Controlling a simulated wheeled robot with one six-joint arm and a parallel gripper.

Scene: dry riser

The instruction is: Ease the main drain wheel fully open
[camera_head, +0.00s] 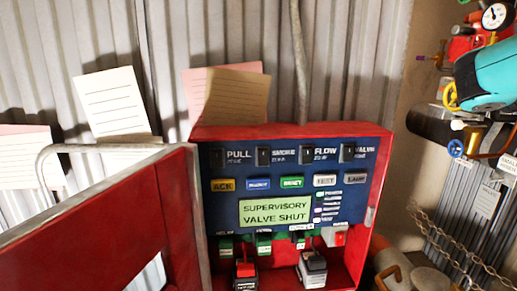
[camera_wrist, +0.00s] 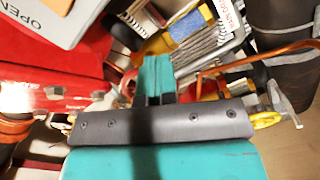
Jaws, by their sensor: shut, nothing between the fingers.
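My gripper (camera_wrist: 156,62) shows in the wrist view with its teal fingers together and nothing between them. A tag (camera_wrist: 231,17) reading "MAIN DRAIN" hangs beyond the fingers, to the upper right. A yellow wheel (camera_wrist: 265,120) is partly hidden behind the dark gripper body at the right. In the head view, my teal gripper body is at the right edge, its fingertips not discernible. A yellow wheel (camera_head: 450,96) lies at its left side and a blue wheel (camera_head: 456,148) below it. I cannot tell which wheel is the main drain's, nor how far it is turned.
A red alarm panel (camera_head: 380,170) reads "SUPERVISORY VALVE SHUT"; its red door (camera_head: 100,220) stands open at left. A gauge (camera_head: 495,16) and red pipework crowd the upper right. A chain (camera_head: 450,235) hangs at lower right. A copper-coloured rod (camera_wrist: 255,58) crosses near the fingers.

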